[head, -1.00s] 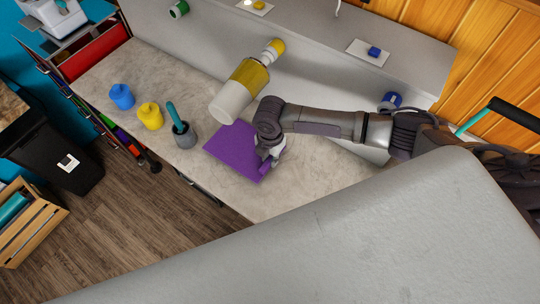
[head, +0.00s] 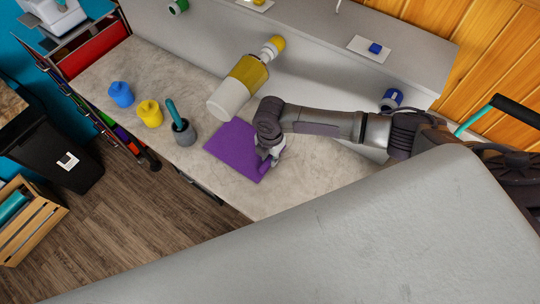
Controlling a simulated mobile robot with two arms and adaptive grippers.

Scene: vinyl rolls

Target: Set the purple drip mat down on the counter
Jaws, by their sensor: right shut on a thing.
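The purple drip mat (head: 230,147) is a flat square at or just over the grey counter (head: 320,178), near its front edge. I cannot tell whether its whole underside touches the counter. My right gripper (head: 267,164) is shut on the mat's right edge, and its arm comes in from the right. The wrist hides the mat's upper right corner. My left gripper is not in view.
A grey pot with a teal handle (head: 183,132) stands just left of the mat. Yellow (head: 150,114) and blue (head: 121,95) containers stand farther left. A yellow-and-white bottle-like dispenser (head: 240,88) juts out above the mat. The counter right of the mat is clear.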

